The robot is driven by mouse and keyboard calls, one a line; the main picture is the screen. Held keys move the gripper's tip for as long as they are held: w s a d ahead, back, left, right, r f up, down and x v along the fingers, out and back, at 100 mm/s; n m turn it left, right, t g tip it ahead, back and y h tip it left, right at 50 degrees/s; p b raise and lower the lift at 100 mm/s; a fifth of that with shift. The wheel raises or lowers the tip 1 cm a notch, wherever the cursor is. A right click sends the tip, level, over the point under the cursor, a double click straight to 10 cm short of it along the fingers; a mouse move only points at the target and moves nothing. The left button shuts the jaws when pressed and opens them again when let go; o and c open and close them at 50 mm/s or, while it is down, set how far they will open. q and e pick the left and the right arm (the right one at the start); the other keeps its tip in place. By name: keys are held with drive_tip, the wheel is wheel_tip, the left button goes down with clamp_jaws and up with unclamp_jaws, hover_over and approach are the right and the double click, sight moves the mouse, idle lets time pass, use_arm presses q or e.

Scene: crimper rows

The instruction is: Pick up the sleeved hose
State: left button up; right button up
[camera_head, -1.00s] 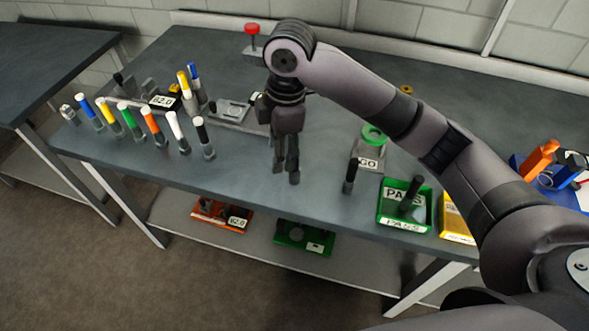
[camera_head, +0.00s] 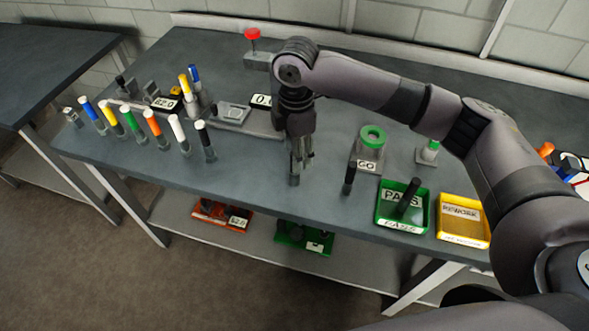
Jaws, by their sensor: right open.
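My right gripper (camera_head: 298,170) hangs pointing down over the front half of the bench, open, with no hose visible between its fingers. A dark upright hose piece (camera_head: 349,180) stands to its right, apart from it, near the front edge. Another dark piece (camera_head: 408,198) stands tilted in the green PASS tray (camera_head: 386,218). I cannot tell which piece is the sleeved hose. My left gripper is not in view.
A yellow REWORK tray (camera_head: 465,236) is right of the PASS tray. A GO gauge with a green ring (camera_head: 372,138) stands behind the dark piece. A crimper with a red knob (camera_head: 252,34) is behind my right arm. Red (camera_head: 222,215) and green (camera_head: 304,238) items lie on the lower shelf.

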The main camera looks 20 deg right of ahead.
wheel_tip(320, 180, down, 6)
drive_tip(key=shift+a+r+p, duration=0.15)
drive_tip(key=shift+r+p, duration=0.1)
drive_tip(key=shift+p, duration=0.6)
drive_tip(key=shift+f, duration=0.45)
clamp_jaws()
